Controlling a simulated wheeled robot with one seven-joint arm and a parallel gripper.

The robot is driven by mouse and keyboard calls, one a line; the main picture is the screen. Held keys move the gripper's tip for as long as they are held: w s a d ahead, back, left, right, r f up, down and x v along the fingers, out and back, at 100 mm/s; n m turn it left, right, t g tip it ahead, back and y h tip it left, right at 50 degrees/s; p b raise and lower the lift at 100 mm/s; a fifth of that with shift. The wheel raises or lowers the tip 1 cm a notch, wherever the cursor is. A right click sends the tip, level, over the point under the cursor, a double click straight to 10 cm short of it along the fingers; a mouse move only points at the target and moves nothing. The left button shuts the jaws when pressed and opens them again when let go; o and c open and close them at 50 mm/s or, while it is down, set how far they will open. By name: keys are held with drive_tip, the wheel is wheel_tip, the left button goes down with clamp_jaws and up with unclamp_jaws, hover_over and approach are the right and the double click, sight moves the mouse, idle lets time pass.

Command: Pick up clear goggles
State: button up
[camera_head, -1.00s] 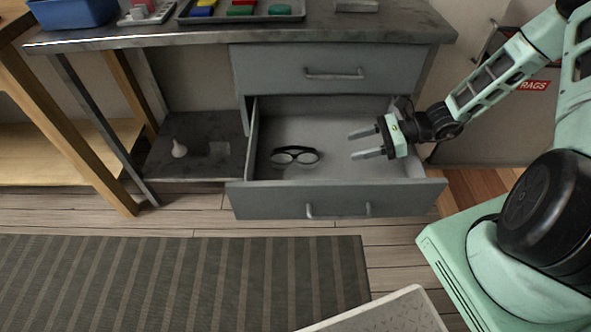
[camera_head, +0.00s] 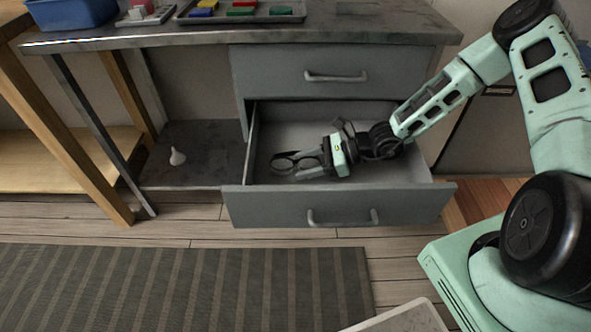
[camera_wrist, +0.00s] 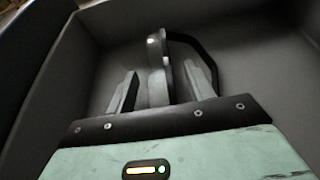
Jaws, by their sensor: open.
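The clear goggles (camera_head: 284,162) with a dark strap lie in the open lower drawer (camera_head: 268,206), toward its left side. My gripper (camera_head: 312,165) is inside the drawer, its fingers pointing left at the goggles. In the wrist view, the goggles (camera_wrist: 159,80) show edge-on between the two open fingers (camera_wrist: 160,90), with the dark strap curving to the upper right. The fingers stand apart on either side of them. I cannot tell whether either finger touches the goggles.
The drawer's walls surround my gripper. A closed drawer (camera_head: 290,76) is above. The worktop (camera_head: 330,30) holds a tray (camera_head: 240,18) of coloured blocks and a blue bin (camera_head: 70,12).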

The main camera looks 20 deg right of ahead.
drive_tip(key=shift+w+a+f, duration=0.2)
drive_tip(key=shift+a, duration=0.3)
drive_tip(key=c, duration=1.1)
drive_tip(key=shift+r, duration=0.1)
